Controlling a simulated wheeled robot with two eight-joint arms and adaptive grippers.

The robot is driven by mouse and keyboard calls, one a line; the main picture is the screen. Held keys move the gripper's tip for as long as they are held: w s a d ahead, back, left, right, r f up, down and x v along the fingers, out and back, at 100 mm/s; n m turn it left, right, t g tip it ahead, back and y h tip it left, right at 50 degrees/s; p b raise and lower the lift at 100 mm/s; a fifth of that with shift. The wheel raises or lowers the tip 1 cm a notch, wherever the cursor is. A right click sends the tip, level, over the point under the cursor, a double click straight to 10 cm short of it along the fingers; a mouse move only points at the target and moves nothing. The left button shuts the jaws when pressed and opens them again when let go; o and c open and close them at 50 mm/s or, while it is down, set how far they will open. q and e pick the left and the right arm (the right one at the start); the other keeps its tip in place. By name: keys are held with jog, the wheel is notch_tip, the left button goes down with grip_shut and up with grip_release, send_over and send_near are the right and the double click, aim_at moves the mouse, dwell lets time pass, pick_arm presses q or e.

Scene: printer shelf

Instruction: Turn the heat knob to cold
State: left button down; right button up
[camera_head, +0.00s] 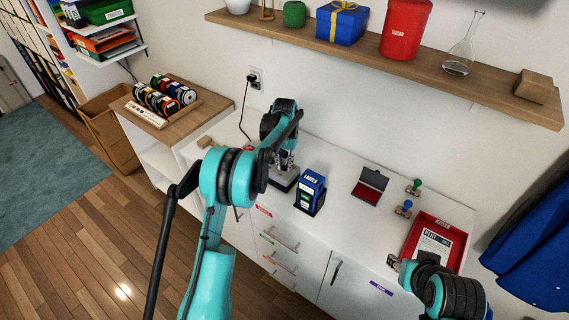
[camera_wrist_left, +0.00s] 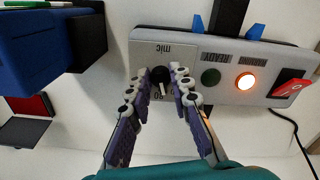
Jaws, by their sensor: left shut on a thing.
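A grey machine (camera_head: 284,179) stands on the white counter; it also shows in the left wrist view (camera_wrist_left: 205,95). A black heat knob (camera_wrist_left: 160,74) with a white pointer sits on its panel beside upside-down "mic" lettering. A dark green light and a lit orange light (camera_wrist_left: 245,82) are to its right. My left gripper (camera_wrist_left: 164,79) is shut on the knob, one finger on each side; in the head view it reaches down over the machine (camera_head: 286,160). The fingers partly hide the dial markings. My right gripper (camera_head: 394,262) is low at the right, its fingers too small to judge.
A blue label box (camera_head: 311,190) stands close to the machine's right. An ink pad (camera_head: 370,185), stamps (camera_head: 414,186) and a red tray (camera_head: 461,236) lie farther right. A wooden shelf (camera_head: 480,84) overhangs the counter. A spool rack stands at the left.

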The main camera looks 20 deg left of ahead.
aim_at(286, 166)
pick_arm(q)
jog(key=n, duration=0.4)
jog(key=shift+d+n, duration=0.1)
jog(key=shift+n, duration=0.2)
jog(key=shift+d+n, duration=0.1)
jog(key=shift+n, duration=1.8)
jog(key=c, duration=1.4)
grip_release()
notch_tip(286, 166, up, 12)
